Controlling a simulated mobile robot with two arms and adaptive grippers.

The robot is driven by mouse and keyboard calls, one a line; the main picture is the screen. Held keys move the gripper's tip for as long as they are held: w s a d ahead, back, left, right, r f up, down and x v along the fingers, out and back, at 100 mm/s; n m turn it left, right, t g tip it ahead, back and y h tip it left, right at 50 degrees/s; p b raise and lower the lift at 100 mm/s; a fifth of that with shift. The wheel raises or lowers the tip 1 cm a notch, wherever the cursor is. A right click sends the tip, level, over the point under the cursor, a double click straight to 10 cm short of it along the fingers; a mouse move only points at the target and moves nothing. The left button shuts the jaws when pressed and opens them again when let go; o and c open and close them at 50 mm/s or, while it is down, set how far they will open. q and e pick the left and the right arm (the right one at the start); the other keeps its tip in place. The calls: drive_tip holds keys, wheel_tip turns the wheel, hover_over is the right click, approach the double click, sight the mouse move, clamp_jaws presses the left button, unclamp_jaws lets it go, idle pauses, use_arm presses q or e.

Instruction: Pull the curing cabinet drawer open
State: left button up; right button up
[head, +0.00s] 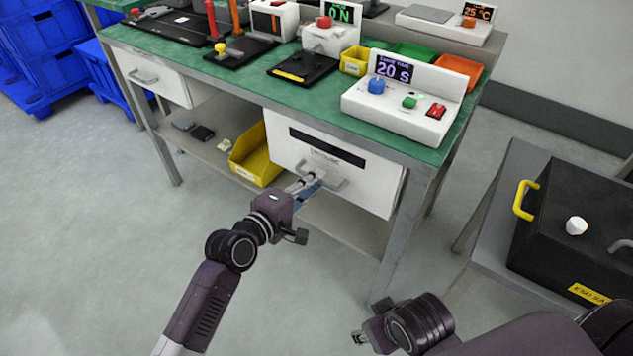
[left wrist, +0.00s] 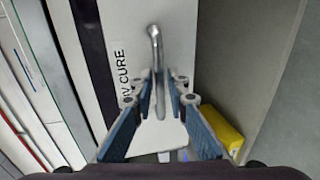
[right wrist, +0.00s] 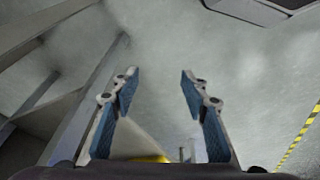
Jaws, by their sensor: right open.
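The white curing cabinet drawer (head: 375,187) is under the green bench; its front has a dark strip and a metal bar handle (head: 340,184). In the left wrist view the front reads "UV CURE" and the handle (left wrist: 155,50) runs upright. No gap shows around the drawer front. My left gripper (head: 311,183) is at the handle, with its blue-padded fingers (left wrist: 159,82) on either side of the bar. The fingers are close together; whether they touch the bar is unclear. My right gripper (right wrist: 159,78) is open and empty, low over the floor.
A yellow bin (head: 248,160) stands on the lower shelf left of the cabinet. Devices, including a white timer box (head: 400,112), stand on the bench top (head: 190,65). A black case (head: 570,215) rests on a side table at right. The floor before the drawer is clear.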

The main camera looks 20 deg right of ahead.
use_arm(q)
drive_tip(key=shift+w+d+f, duration=0.1)
drive_tip(key=shift+w+d, duration=0.2)
drive_tip(key=shift+d, duration=0.15)
use_arm(e)
drive_tip(key=shift+s+r, duration=0.15)
drive_tip(key=shift+r, duration=0.4)
use_arm(q)
drive_tip(key=shift+c, duration=0.7)
clamp_jaws()
drive_tip(key=shift+a, duration=0.1)
